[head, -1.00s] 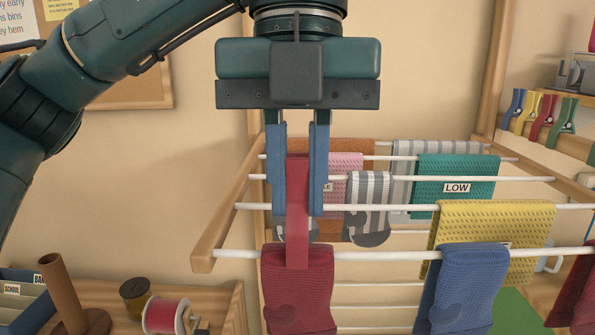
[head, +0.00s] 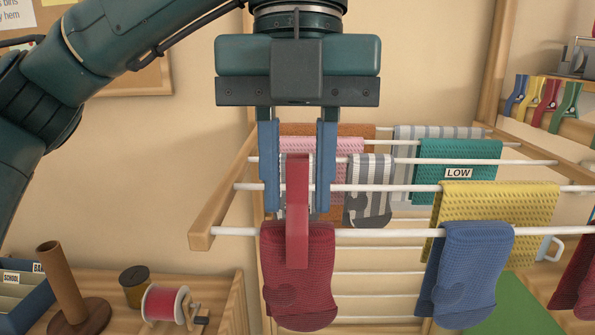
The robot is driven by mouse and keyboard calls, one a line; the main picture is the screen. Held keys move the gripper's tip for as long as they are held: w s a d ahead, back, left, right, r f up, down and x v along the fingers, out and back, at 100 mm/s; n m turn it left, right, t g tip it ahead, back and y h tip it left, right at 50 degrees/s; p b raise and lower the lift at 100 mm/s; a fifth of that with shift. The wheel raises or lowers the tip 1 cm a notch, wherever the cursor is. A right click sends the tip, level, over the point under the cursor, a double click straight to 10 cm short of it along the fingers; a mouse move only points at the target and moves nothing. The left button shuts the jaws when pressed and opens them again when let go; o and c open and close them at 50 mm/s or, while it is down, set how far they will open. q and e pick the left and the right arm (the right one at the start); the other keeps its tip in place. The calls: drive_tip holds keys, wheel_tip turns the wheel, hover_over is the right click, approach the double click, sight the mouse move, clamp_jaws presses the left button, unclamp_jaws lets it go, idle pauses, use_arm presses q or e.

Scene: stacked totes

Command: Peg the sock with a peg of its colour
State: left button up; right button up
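A dark red sock (head: 300,295) hangs over the front white rod of the drying rack, at the left. A red peg (head: 297,205) stands upright over that rod, its lower end overlapping the front of the sock's top. My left gripper (head: 297,205) is above the rod with its fingers spread, one on each side of the peg. Gaps show between the peg and both fingers. The peg's far side is hidden. My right gripper is not in view.
On the rack (head: 205,225) hang a blue sock (head: 463,275), a yellow cloth (head: 510,205), a green cloth labelled LOW (head: 430,185) and striped socks (head: 370,185). Several coloured pegs (head: 545,102) sit on a rail at right. A thread spool (head: 165,305) is on the lower-left shelf.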

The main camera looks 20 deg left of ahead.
use_arm(q)
drive_tip(key=shift+o, duration=1.4)
drive_tip(key=shift+r, duration=0.1)
drive_tip(key=shift+w+r, duration=0.1)
drive_tip(key=shift+r, duration=0.2)
wheel_tip(320, 180, up, 12)
drive_tip(key=w+p, duration=0.1)
drive_tip(key=p, duration=0.5)
drive_tip(key=shift+w+a+r, duration=0.15)
drive_tip(key=shift+w+a, duration=0.05)
drive_tip(key=shift+a, duration=0.05)
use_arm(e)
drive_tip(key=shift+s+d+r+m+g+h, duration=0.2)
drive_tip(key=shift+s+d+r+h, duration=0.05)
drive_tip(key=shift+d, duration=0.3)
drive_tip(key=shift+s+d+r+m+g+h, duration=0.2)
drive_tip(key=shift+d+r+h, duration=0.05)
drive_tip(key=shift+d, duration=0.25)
